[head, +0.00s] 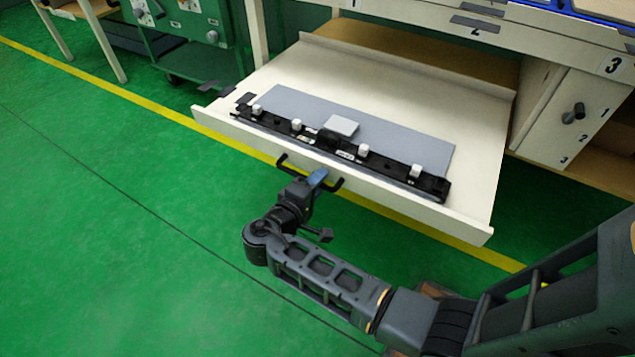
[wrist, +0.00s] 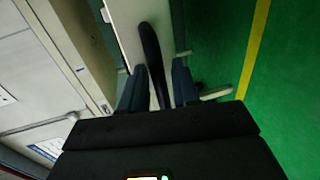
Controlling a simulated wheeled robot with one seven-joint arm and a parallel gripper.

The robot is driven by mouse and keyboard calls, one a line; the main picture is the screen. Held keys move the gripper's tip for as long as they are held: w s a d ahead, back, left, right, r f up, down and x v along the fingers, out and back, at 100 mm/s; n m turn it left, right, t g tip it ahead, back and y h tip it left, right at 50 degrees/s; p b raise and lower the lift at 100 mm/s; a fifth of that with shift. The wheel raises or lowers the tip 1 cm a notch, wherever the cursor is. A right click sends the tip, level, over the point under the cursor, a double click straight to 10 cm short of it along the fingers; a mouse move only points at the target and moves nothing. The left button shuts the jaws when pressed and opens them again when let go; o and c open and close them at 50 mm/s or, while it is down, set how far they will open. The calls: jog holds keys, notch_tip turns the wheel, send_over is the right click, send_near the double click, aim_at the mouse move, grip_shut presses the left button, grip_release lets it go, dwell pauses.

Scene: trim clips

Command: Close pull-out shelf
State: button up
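The pull-out shelf (head: 215,118) is a cream tray under the workbench and stands well out over the floor. A black bar handle (head: 338,187) sits on its front panel. My gripper (head: 317,178) is at this handle, in front of the panel. In the wrist view, the dark handle (wrist: 150,45) runs between the two fingers of my gripper (wrist: 158,78). The fingers are apart, with a narrow gap seen beside the bar, so the gripper looks open around it. Part of the handle is hidden behind my gripper in the head view.
A grey panel (head: 400,135) and a black strip fixture (head: 395,173) with white clips lie on the shelf. A white cabinet (head: 550,130) with a dark knob is right of it. A green cart (head: 200,50) stands behind left. The green floor in front is clear.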

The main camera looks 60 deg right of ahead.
grip_shut()
jog(key=shift+d, duration=0.1)
dwell(0.3)
